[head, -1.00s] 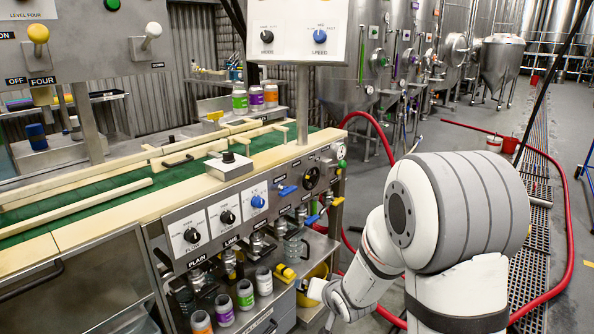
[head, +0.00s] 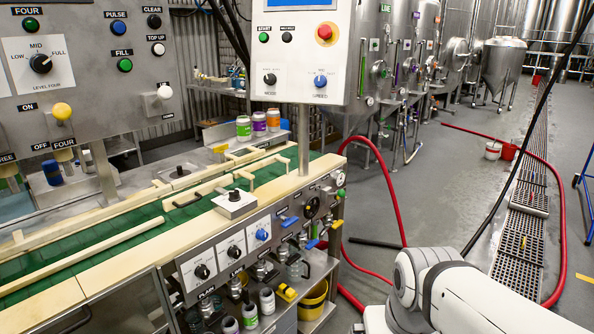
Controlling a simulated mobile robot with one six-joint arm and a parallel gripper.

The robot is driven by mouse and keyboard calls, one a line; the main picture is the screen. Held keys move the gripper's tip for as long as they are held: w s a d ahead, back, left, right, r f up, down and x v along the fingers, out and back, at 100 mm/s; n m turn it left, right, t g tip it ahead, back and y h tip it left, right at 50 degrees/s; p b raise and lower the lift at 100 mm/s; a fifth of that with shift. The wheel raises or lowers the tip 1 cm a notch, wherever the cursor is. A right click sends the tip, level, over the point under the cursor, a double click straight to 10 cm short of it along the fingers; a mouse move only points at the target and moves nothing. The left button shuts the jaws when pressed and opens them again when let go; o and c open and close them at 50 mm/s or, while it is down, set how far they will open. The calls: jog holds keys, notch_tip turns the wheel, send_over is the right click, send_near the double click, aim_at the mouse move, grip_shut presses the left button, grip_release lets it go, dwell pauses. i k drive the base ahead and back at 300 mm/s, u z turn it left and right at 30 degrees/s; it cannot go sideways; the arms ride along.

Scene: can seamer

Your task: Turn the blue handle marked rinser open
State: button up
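Two blue lever handles show on the front panel of the can seamer. One blue handle (head: 289,221) sits at the upper middle of the panel, left of a round black dial. The other blue handle (head: 312,243) sits lower, beneath the panel's bottom edge. Small labels are near them, but I cannot read which one says rinser. My gripper is not in view. Only white links of my arm show at the lower right, apart from the handles.
A yellow handle (head: 337,227) is right of the blue ones. A control box (head: 301,55) stands on a post above the green conveyor (head: 115,235). A yellow bucket (head: 313,298) sits below. A red hose (head: 372,165) runs along the floor, which is otherwise largely open at right.

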aim_at(288, 222)
jog(key=u, duration=0.25)
jog(key=i, duration=1.15)
jog(key=z, duration=0.3)
